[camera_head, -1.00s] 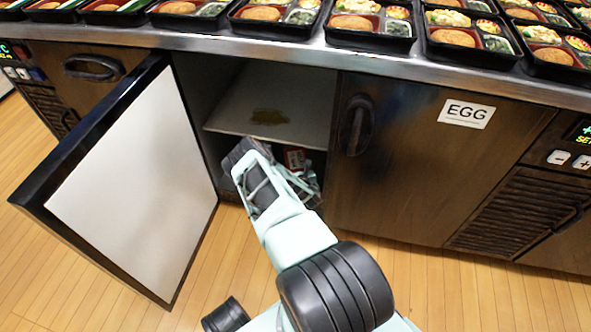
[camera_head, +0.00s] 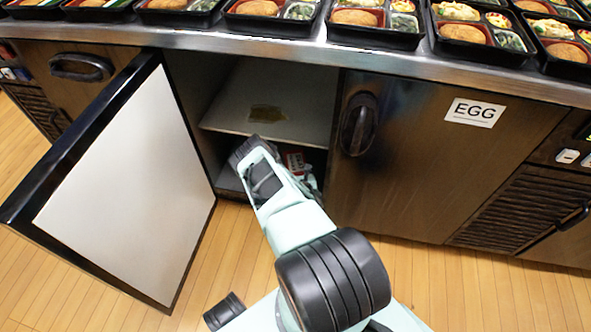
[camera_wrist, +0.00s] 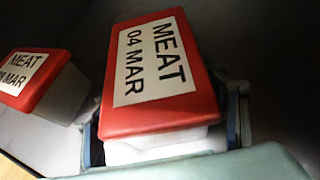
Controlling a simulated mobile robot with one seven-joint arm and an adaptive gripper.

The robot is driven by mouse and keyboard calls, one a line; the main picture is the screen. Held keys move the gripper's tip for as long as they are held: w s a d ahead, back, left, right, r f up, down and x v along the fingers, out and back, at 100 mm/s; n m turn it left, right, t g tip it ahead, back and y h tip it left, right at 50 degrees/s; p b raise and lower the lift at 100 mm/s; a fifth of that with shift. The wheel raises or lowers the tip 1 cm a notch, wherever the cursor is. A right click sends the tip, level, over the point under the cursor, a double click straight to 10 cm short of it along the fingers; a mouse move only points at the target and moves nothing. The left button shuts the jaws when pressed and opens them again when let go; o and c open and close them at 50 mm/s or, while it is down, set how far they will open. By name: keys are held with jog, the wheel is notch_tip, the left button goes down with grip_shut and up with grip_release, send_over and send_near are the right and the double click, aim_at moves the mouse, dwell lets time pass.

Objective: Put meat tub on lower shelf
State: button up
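In the wrist view a meat tub (camera_wrist: 155,75) with a red lid, white body and label "MEAT 04 MAR" sits between the two fingers of my gripper (camera_wrist: 165,135). The fingers lie close along both sides and appear shut on it. A second similar tub (camera_wrist: 36,80) stands to its left, partly cut off by the frame edge. In the head view my arm reaches into the open fridge compartment below its shelf board (camera_head: 290,122). A red and white tub patch (camera_head: 295,161) shows beside the arm. My fingers are mostly hidden there by the arm.
The open door (camera_head: 125,190) stands left of the opening. A closed door with an "EGG" label (camera_head: 474,113) is on the right. A brownish patch (camera_head: 267,114) marks the upper shelf. Filled bento trays (camera_head: 374,22) line the counter (camera_head: 400,64) above.

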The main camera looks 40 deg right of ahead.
jog(key=o, duration=0.3)
jog(key=shift+o, duration=0.2)
jog(key=shift+s+r, duration=0.1)
jog(key=shift+r, duration=0.2)
jog(key=p+v, duration=0.3)
jog(key=v, duration=0.4)
jog(key=shift+s+a, duration=0.1)
